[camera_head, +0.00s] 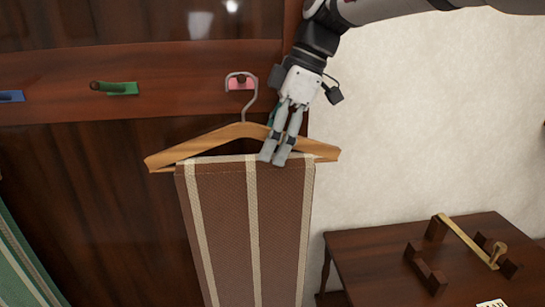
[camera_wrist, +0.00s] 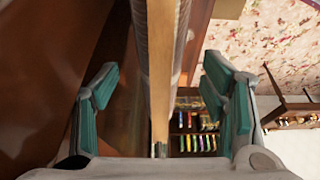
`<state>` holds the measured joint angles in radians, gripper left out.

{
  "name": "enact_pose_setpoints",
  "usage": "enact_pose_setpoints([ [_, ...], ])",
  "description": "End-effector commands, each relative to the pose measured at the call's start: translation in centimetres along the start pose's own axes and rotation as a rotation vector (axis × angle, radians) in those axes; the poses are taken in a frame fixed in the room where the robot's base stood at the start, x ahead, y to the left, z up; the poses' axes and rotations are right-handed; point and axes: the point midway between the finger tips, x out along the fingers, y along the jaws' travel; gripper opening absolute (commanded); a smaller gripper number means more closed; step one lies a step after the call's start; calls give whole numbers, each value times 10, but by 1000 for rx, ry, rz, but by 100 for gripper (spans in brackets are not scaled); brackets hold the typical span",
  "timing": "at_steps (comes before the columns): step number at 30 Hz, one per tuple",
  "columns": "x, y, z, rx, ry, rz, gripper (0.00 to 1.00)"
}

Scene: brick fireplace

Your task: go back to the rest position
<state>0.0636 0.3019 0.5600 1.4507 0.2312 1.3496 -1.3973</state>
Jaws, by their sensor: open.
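A wooden hanger (camera_head: 200,143) hangs by its metal hook from the peg with the pink plate (camera_head: 241,83). A brown cloth with cream stripes (camera_head: 225,220) is draped over it. My gripper (camera_head: 274,158) is in front of the hanger's right half, with its fingers pointing down. In the wrist view my gripper (camera_wrist: 160,92) is open, with teal finger pads. The hanger's wooden edge (camera_wrist: 160,65) runs between the fingers, with a visible gap on each side. The hanger part behind the fingers is hidden in the head view.
A green-plated peg (camera_head: 120,88) and a blue-plated peg (camera_head: 10,96) are bare on the rail to the left. A dark wooden table (camera_head: 370,260) with a brass piece (camera_head: 465,240) stands at lower right. Green cloth (camera_head: 22,262) shows at far left. The pale wall at right is clear.

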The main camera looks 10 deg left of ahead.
Motion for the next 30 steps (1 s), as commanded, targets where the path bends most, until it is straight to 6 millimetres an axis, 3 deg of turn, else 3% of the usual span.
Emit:
enact_pose_setpoints([
  [3, -21, 1, -9, -2, 1, 3, 66],
  [9, -45, 1, -19, -1, 0, 1, 66],
  [17, -54, -11, -14, 78, -40, 29, 66],
  [23, -60, -50, 19, 358, -146, 149, 66],
  [30, -68, -120, 84, 808, -208, 377, 66],
])
